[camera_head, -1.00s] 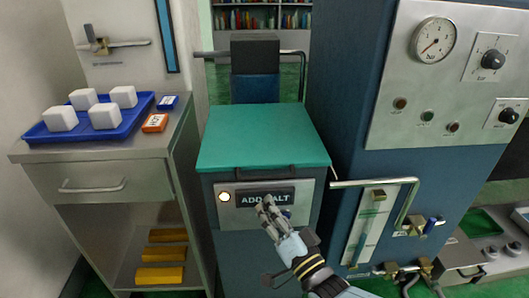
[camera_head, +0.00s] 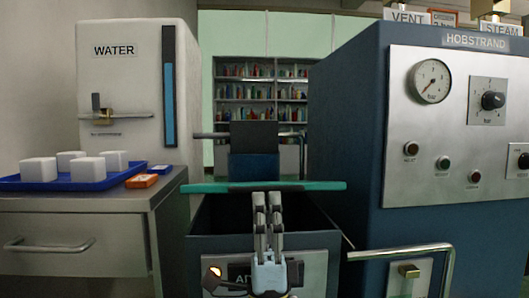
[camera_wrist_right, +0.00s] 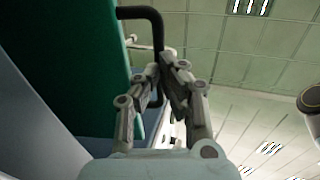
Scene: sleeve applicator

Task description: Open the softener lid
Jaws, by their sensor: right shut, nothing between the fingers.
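The softener is a dark blue box (camera_head: 325,232) with a lit, partly hidden "ADD SALT" panel. Its green lid (camera_head: 215,187) is raised, seen nearly edge-on, with a dark opening beneath it. In the wrist view the lid's green face (camera_wrist_right: 75,75) fills the left, and its black bar handle (camera_wrist_right: 158,32) is beside my fingers. My right gripper (camera_head: 267,196) is shut and empty, pointing up at the lid's front edge. Its fingers (camera_wrist_right: 166,72) overlap the handle in the wrist view; I cannot tell whether they touch it. My left gripper is not in view.
At right, a blue machine (camera_head: 352,130) with a gauge and a bent metal rail (camera_head: 410,250) stands close to the softener.

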